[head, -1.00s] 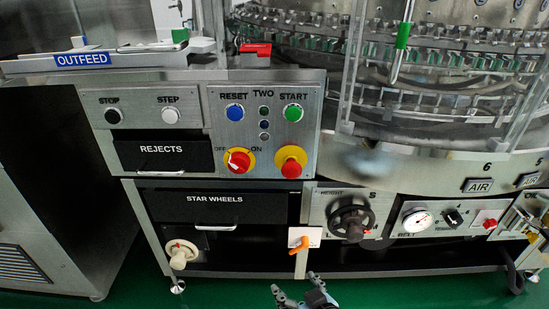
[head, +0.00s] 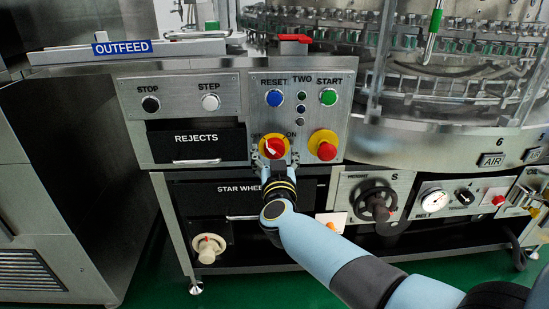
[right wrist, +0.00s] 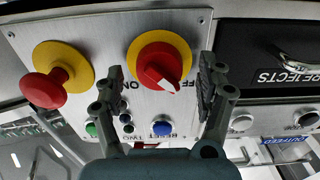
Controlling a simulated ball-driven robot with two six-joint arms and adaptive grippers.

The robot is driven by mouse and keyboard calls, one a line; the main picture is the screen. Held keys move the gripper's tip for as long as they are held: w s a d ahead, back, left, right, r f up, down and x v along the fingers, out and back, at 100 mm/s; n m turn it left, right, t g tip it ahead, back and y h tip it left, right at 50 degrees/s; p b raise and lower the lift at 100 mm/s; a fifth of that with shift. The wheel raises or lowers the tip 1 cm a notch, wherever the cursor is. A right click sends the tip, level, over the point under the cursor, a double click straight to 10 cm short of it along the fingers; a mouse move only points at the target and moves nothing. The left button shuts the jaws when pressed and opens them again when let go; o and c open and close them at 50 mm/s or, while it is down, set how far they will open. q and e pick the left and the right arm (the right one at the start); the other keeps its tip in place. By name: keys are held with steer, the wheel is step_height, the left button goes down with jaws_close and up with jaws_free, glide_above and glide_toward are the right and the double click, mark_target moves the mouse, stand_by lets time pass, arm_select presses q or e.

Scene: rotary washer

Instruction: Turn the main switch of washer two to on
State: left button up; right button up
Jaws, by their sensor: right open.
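The main switch (head: 275,147) is a red knob on a yellow plate, on washer two's panel (head: 341,85) below the "TWO" label. It also shows in the right wrist view (right wrist: 160,64), which is upside down. Its white pointer is turned towards OFF. My right gripper (head: 274,161) is open, just in front of and below the knob. In the right wrist view its two fingers (right wrist: 161,72) stand apart on either side of the knob, with nothing held. I cannot tell whether they touch it. The OFF and ON labels are partly covered. My left gripper is not in view.
A red mushroom button on yellow (head: 324,147) sits close to the right of the switch. Blue RESET (head: 274,98) and green START (head: 328,97) buttons are above. The REJECTS drawer (head: 186,141) is to the left, the STAR WHEELS drawer (head: 197,198) below.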

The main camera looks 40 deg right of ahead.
steer(key=shift+w+d, duration=0.15)
steer(key=shift+w, duration=0.1)
steer(key=c, duration=1.2)
steer(key=shift+m, duration=0.3)
steer(key=shift+r+m+p, duration=0.1)
steer(key=shift+m+p, duration=0.25)
steer(key=shift+m, duration=0.25)
steer(key=m, duration=0.3)
steer(key=shift+p, duration=0.3)
steer(key=m, duration=0.7)
steer(key=shift+m, duration=0.4)
steer(key=m, duration=0.3)
steer(key=shift+b, duration=0.35)
steer(key=shift+m, duration=1.2)
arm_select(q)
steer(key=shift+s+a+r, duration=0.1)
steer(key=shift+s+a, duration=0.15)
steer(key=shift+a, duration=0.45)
